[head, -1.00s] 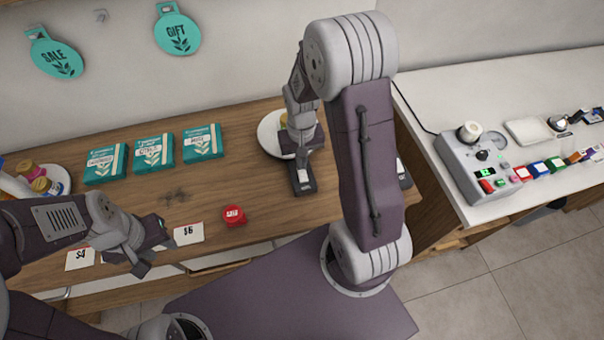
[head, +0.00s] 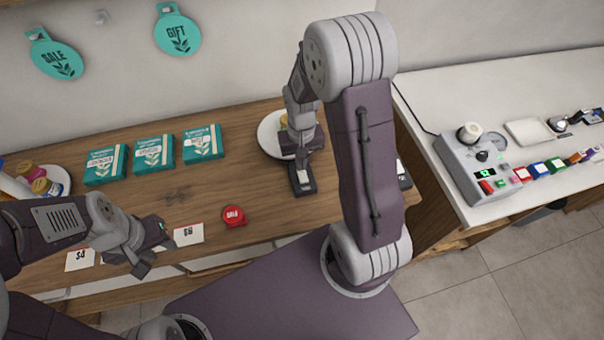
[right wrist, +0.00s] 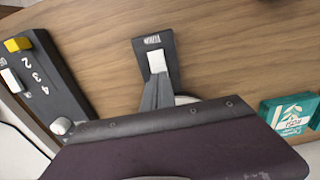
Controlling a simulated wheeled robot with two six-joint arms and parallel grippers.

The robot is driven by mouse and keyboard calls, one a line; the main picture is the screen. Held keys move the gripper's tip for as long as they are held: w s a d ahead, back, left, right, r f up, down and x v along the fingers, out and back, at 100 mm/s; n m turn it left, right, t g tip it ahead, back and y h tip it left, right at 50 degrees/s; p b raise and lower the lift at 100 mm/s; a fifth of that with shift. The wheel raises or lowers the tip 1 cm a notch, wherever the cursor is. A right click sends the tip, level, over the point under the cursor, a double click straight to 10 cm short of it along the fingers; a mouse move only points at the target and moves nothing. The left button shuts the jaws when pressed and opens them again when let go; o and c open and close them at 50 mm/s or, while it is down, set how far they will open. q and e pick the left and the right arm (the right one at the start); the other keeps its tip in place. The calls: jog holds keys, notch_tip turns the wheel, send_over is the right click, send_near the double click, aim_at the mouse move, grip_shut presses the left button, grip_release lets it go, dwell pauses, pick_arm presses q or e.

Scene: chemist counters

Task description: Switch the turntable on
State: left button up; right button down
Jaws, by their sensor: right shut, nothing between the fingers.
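The turntable (head: 268,137) is a pale round plate at the back of the wooden counter, partly hidden behind my right arm, with something yellow on it. In front of it is a dark switch box (head: 303,188) with a white rocker, which also shows in the right wrist view (right wrist: 168,43). My right gripper (head: 302,163) is shut and empty. Its fingertips are at the rocker's near end in the right wrist view (right wrist: 158,78); I cannot tell whether they touch it. My left gripper (head: 155,257) is open and empty over the counter's front left.
A red tin (head: 233,216), price cards (head: 188,234) and teal boxes (head: 153,153) stand on the counter. A white counter (head: 440,92) is at the right.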

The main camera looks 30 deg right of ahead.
jog(key=shift+f+b, duration=0.7)
jog(key=shift+f, duration=0.25)
dwell(0.9)
notch_tip(320, 180, up, 7)
jog(key=p, duration=0.7)
jog(key=shift+r, duration=0.15)
